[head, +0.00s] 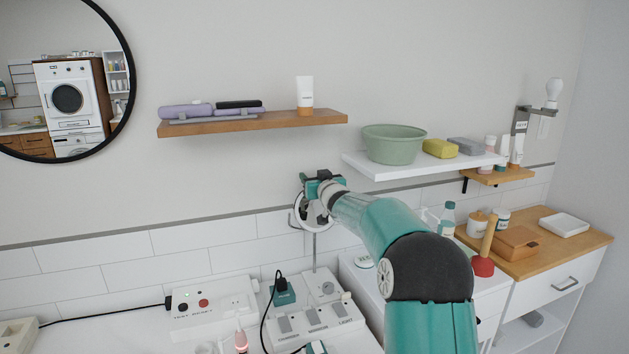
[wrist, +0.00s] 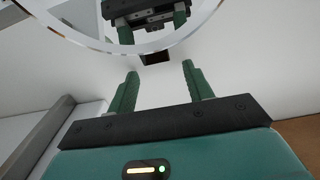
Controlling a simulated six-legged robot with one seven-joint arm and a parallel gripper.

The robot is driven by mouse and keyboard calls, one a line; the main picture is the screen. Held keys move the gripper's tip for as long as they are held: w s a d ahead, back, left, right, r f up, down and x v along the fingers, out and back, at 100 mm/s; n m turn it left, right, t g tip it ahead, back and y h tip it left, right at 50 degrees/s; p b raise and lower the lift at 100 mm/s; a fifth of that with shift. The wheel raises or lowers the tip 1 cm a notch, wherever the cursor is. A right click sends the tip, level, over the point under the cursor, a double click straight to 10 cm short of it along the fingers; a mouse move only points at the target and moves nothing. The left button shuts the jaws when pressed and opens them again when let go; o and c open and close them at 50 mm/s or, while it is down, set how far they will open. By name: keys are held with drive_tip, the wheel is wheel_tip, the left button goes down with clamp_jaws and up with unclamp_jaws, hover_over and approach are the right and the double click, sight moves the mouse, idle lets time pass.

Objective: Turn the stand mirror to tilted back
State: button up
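The stand mirror (head: 301,212) is small and round with a pale rim. It stands against the tiled wall on a thin grey post, partly hidden behind my gripper (head: 318,184). In the wrist view, the mirror's lower rim (wrist: 120,46) curves across the top, and its glass reflects my gripper. My gripper (wrist: 160,70) has its two green fingers apart with nothing between them. The fingertips are close to the lower rim; I cannot tell if they touch it. The mirror's exact tilt is hard to tell.
A wooden shelf (head: 250,122) with a tube and a purple appliance hangs above left. A white shelf (head: 420,166) with a green bowl (head: 393,145) is right of my gripper. Below are a test-reset box (head: 212,305), a switch panel (head: 310,320) and a red plunger (head: 484,265).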

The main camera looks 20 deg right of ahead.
drive_tip(key=shift+w+f, duration=0.1)
drive_tip(key=shift+f, duration=0.2)
drive_tip(key=s, duration=1.3)
drive_tip(key=shift+s, duration=0.4)
